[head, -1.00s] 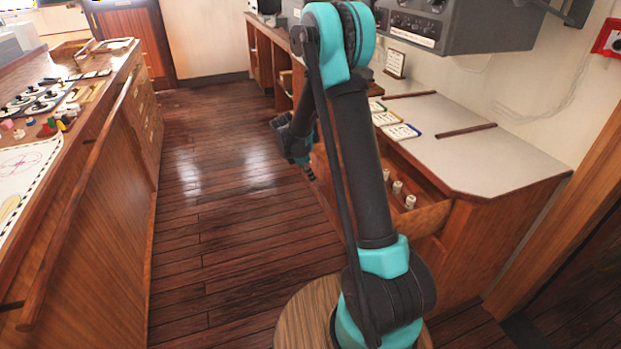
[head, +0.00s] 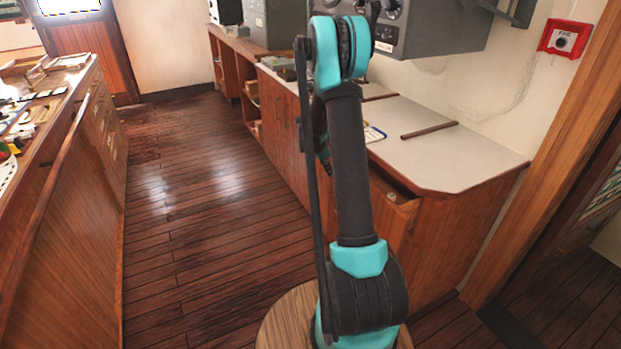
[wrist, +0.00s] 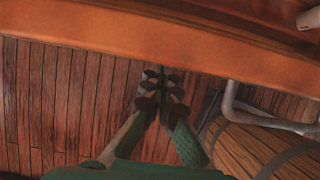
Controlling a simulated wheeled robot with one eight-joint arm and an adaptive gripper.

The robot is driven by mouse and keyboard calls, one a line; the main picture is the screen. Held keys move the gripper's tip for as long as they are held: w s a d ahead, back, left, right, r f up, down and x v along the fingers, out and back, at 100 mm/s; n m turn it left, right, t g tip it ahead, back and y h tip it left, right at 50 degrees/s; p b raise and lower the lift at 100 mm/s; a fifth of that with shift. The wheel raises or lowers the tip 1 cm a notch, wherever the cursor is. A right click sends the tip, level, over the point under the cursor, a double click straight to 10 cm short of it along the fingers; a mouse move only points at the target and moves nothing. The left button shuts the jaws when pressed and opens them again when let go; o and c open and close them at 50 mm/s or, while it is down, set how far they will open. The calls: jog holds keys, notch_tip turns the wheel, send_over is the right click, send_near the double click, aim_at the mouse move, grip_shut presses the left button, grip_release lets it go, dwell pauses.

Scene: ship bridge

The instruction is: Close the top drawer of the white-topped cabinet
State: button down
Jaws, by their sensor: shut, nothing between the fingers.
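The white-topped cabinet (head: 450,155) stands right of my arm in the head view. Its top drawer (head: 403,208) is partly open; a narrow gap shows behind its wooden front, and my arm hides much of it. In the wrist view the drawer front (wrist: 150,35) crosses the top of the picture, with a white cylindrical item (wrist: 308,18) inside at the right. My gripper (wrist: 162,80) is shut and empty, with its fingertips close to the outer face of the drawer front. I cannot tell whether they touch. In the head view my arm mostly hides the gripper.
A wooden chart counter (head: 75,150) with a handrail runs along the left. The plank floor (head: 200,220) between counter and cabinet is clear. A grey console (head: 435,30) hangs above the cabinet. A wooden door post (head: 545,165) stands at the right.

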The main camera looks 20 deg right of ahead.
jog(key=d, duration=0.3)
jog(key=w+d, duration=0.1)
jog(key=d, duration=0.3)
jog(key=w+d, duration=0.1)
jog(key=d, duration=0.3)
jog(key=shift+w+d, duration=0.1)
jog(key=shift+d, duration=0.1)
